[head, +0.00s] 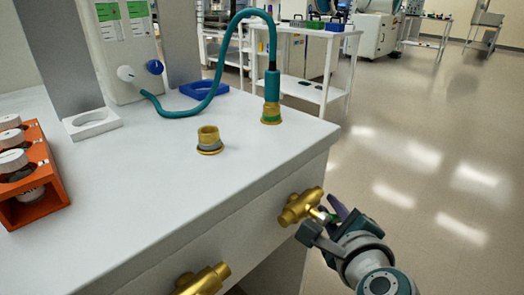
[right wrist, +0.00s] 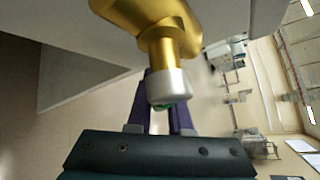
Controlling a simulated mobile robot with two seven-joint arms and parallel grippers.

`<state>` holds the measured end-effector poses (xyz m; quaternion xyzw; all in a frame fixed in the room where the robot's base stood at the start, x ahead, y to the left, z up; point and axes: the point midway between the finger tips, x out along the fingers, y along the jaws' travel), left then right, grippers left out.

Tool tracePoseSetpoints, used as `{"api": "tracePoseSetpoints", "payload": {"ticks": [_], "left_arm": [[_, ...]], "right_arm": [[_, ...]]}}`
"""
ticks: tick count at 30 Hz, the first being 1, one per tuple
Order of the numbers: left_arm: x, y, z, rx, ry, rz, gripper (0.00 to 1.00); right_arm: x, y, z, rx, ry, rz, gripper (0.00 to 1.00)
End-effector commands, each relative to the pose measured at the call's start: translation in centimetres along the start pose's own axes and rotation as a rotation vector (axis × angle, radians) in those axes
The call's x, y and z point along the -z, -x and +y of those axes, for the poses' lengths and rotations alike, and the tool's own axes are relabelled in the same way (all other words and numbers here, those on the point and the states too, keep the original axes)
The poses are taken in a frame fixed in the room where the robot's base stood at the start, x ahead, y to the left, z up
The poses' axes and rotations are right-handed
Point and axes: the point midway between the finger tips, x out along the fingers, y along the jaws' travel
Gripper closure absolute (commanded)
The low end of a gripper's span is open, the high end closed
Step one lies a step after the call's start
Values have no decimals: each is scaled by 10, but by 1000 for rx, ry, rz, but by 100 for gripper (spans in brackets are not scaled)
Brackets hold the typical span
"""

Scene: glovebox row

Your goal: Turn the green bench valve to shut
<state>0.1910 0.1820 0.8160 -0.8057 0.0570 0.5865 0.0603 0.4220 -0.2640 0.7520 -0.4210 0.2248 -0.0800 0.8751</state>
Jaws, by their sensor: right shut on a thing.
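The bench valve is a brass body (head: 300,206) with a pale metal stem, mounted on the bench's front face near its right corner. In the right wrist view its brass body (right wrist: 158,30) and silver collar (right wrist: 168,86) fill the top middle. My left gripper is not in view.
A second brass valve (head: 203,280) sits further left on the bench front. On the white bench (head: 130,200) stand a brass fitting (head: 209,140), a teal hose (head: 190,112) plugged into another fitting, and an orange rack (head: 48,180) with jars. The floor to the right is clear.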

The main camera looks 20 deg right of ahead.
Motion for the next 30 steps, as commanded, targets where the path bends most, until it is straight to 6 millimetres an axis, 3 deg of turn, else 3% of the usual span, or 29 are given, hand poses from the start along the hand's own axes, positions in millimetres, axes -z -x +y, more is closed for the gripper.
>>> {"api": "tracePoseSetpoints", "payload": {"ticks": [15,30], "left_arm": [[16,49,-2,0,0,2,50],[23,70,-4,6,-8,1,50]], "right_arm": [[-4,12,36,-341,-344,95,100],[-11,26,61,-584,-583,163,100]]}}
